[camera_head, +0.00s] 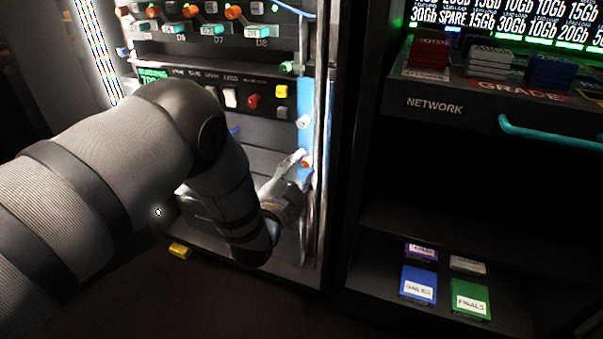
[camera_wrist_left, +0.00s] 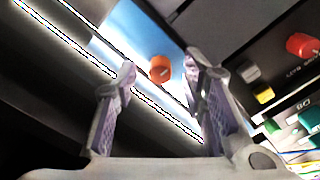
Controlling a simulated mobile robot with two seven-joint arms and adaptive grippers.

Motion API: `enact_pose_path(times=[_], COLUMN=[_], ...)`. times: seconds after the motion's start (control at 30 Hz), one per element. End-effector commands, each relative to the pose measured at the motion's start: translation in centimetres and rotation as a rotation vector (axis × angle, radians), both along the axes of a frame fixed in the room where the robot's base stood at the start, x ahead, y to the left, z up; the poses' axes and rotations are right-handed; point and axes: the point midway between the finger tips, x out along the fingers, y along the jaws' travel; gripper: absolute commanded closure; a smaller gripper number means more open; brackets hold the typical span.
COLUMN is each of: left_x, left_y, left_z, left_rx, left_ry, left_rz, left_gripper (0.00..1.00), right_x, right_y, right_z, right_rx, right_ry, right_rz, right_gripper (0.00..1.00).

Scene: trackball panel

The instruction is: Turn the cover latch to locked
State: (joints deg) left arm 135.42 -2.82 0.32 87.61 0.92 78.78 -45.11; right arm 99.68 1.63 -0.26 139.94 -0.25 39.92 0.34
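A small orange knob (camera_head: 306,164) sits on a light-blue strip (camera_head: 304,100) along the right edge of the panel. It looks like the cover latch. In the left wrist view the orange knob (camera_wrist_left: 160,68) shows on the blue strip, with a small pale mark on its face. My left gripper (camera_head: 297,161) is at the knob in the head view, its fingers partly hiding it. In the left wrist view the gripper (camera_wrist_left: 159,76) is open, one finger on each side of the knob, with visible gaps. I cannot tell whether the fingertips touch the panel. My right gripper is not in view.
Above the gripper, the panel carries a yellow button (camera_head: 281,91), a red knob (camera_head: 253,101) and a white switch (camera_head: 230,97). A dark shelf unit (camera_head: 430,185) stands to the right, with a teal handle (camera_head: 560,137) and several colored cartridges. A yellow block (camera_head: 180,250) lies low down.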

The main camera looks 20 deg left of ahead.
Motion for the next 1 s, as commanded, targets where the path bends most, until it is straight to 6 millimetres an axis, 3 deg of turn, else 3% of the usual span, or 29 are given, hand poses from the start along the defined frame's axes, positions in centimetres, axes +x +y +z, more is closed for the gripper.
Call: enact_pose_path(times=[0.17,0.37,0.73,1.0], left_x=[0.03,-0.01,-0.04,-0.06], left_y=[0.01,0.01,0.03,0.03], left_z=[0.06,0.03,0.06,0.14], left_rx=[0.0,-0.001,-0.035,-0.205], left_ry=[0.0,0.0,0.001,0.007], left_rz=[0.0,0.0,0.0,0.001], left_gripper=[0.61,1.0,1.0,1.0], right_x=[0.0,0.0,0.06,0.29], right_y=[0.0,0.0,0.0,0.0], right_z=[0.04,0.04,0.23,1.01], right_rx=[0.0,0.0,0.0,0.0], right_ry=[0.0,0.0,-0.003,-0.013], right_rz=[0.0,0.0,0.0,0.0], right_gripper=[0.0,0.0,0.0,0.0])
